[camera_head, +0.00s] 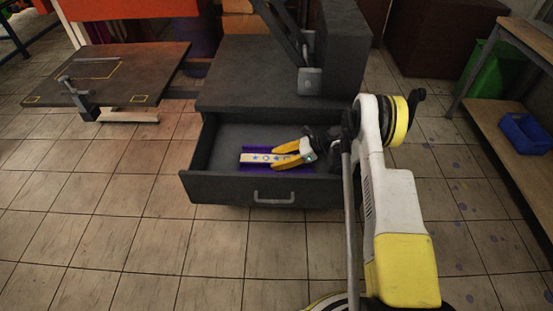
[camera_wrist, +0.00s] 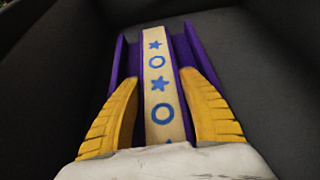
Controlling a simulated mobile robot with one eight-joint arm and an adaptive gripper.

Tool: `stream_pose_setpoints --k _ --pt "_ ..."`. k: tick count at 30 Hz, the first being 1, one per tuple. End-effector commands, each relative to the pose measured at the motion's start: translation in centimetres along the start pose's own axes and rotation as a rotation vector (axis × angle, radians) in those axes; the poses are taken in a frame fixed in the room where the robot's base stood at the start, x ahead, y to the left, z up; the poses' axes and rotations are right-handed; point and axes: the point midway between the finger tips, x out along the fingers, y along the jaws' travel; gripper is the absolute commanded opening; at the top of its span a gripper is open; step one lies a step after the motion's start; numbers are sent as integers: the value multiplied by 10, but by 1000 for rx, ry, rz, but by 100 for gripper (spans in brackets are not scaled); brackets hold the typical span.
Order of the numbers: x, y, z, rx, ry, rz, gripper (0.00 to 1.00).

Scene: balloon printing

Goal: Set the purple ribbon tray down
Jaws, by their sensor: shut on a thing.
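The purple ribbon tray (camera_head: 250,150) is inside the open drawer, long and narrow, with raised purple side walls. It carries a cream ribbon strip (camera_head: 258,158) printed with blue stars and circles. My gripper (camera_head: 284,156) reaches into the drawer from the right, its yellow fingers at the tray's right end. Whether the tray's underside touches the drawer floor cannot be told.
The drawer (camera_head: 228,187) is pulled out from a dark cabinet (camera_head: 250,75); its front wall has a metal handle (camera_head: 274,197). Bare drawer floor lies around the tray. A dark worktable (camera_head: 150,62) with a clamp stands at left, a wooden bench (camera_head: 510,110) with a blue bin (camera_head: 526,133) at right.

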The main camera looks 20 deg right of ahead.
Motion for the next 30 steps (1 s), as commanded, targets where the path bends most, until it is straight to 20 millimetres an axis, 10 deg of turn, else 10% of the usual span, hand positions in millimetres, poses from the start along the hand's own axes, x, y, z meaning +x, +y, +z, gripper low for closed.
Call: stream_pose_setpoints --k 9,10,12,25,30 --pt "3 0 -6 0 -1 0 8" --pt "3 0 -6 0 0 0 58" --pt "3 0 -6 0 0 0 69" --pt "-4 0 7 0 0 0 69" --pt "-44 -1 8 1 0 -3 69"
